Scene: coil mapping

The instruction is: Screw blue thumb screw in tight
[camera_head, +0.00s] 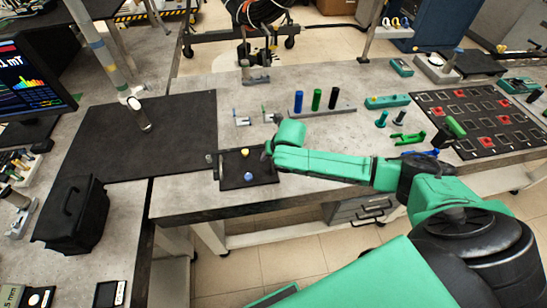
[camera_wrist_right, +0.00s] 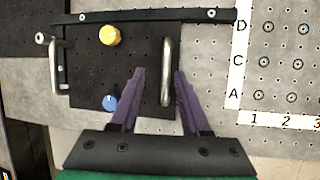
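The blue thumb screw (camera_head: 248,176) sits at the front edge of a small black plate (camera_head: 232,182) with metal handles. In the right wrist view the blue thumb screw (camera_wrist_right: 109,103) is just left of my left-hand finger, apart from it. A yellow thumb screw (camera_wrist_right: 109,36) sits at the plate's far edge. My right gripper (camera_wrist_right: 160,74) is open, its purple fingers apart. The plate's right handle (camera_wrist_right: 166,72) appears between the fingers; I cannot tell the height gap. In the head view my right gripper (camera_head: 268,150) is mostly hidden by its arm. My left gripper is not in view.
A large black mat (camera_head: 125,140) lies left of the plate. Blue, green and black cylinders (camera_head: 316,100) stand in a rack behind. A black board with red pieces (camera_head: 480,120) is at right. A black case (camera_head: 75,215) stands front left.

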